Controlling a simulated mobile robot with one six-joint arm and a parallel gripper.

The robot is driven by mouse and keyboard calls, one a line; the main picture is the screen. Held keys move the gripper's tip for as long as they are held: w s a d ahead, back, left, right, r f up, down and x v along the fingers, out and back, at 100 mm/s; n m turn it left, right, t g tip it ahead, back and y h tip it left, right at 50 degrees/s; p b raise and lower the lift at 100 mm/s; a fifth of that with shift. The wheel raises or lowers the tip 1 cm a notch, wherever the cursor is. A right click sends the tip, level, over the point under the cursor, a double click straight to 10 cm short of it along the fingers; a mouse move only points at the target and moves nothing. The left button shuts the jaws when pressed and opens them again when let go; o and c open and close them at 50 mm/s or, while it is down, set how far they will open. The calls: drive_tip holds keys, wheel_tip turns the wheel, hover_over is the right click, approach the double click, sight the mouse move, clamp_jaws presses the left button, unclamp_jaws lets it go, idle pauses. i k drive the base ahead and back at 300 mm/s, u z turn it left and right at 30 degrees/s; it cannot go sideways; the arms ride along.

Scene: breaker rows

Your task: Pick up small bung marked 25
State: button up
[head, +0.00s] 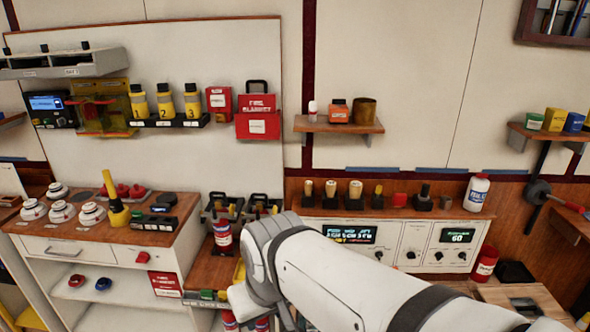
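No marking "25" can be read at this size, so I cannot tell which thing is the small bung. Several small pale and yellow stopper-like pieces stand in black holders on the wooden ledge right of centre, among them a pale one (331,188) and a yellow-topped one (355,189). A thinner yellow one (378,190) stands to their right. More small pieces sit in black racks (222,205) left of my arm. My arm reaches in from the lower right toward the lower middle. My gripper's fingers do not show; my own arm may hide them.
A white panel with displays and knobs (403,242) is under the ledge. A dark red jar (222,236) stands close to the left of my arm. A workbench (90,232) with white knobs is at the left. A white bottle (476,193) stands at the ledge's right end.

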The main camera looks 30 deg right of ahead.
sight(308, 184)
drive_tip(key=z, duration=0.4)
drive_tip(key=i, duration=0.8)
drive_tip(key=z, duration=0.6)
drive_tip(key=k, duration=0.95)
drive_tip(key=z, duration=0.2)
drive_tip(key=i, duration=0.95)
drive_tip(key=u, duration=0.1)
